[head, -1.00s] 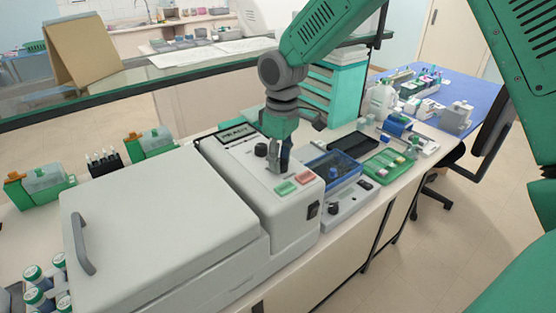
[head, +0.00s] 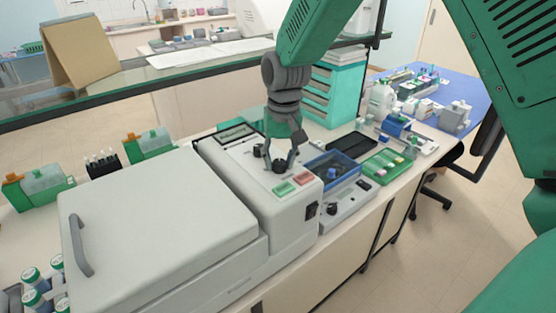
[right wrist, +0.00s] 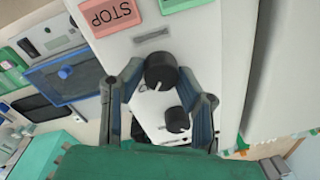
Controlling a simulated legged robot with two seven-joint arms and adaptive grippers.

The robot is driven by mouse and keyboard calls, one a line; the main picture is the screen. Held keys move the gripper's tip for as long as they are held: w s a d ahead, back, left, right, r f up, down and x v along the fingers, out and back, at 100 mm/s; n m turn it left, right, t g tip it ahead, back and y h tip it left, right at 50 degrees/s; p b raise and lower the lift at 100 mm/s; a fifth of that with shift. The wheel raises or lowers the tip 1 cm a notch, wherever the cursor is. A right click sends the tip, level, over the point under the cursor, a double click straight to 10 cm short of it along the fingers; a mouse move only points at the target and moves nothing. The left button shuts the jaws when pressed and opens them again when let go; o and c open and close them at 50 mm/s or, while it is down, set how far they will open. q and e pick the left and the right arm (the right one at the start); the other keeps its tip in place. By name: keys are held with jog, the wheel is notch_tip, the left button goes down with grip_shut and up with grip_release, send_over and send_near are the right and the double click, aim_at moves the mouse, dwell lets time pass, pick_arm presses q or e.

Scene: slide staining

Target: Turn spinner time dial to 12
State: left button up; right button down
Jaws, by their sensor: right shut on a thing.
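The spinner (head: 225,165) is a pale grey box with a large lid and a raised control panel. Its panel carries two dark knobs, a green button and a red STOP button (right wrist: 108,14). My right gripper (head: 281,158) points down over the panel, with its fingers on both sides of the knob nearer the buttons (head: 279,166). In the right wrist view this knob (right wrist: 160,71) sits between the fingertips, and the gripper is shut on it. The second knob (right wrist: 177,120) stands free behind it. The dial markings and its setting are too small to read. My left gripper is out of view.
White-capped bottles (head: 35,278) stand at the lower left, and staining jars (head: 40,180) along the back left.

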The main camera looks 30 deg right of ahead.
aim_at(282, 161)
jog(key=shift+m, duration=0.9)
jog(key=c, duration=1.2)
grip_release()
jog(key=shift+r, duration=0.3)
jog(key=r, duration=1.1)
jog(key=shift+s+d+r, duration=0.1)
jog(key=shift+s+d, duration=0.05)
jog(key=shift+d, duration=0.1)
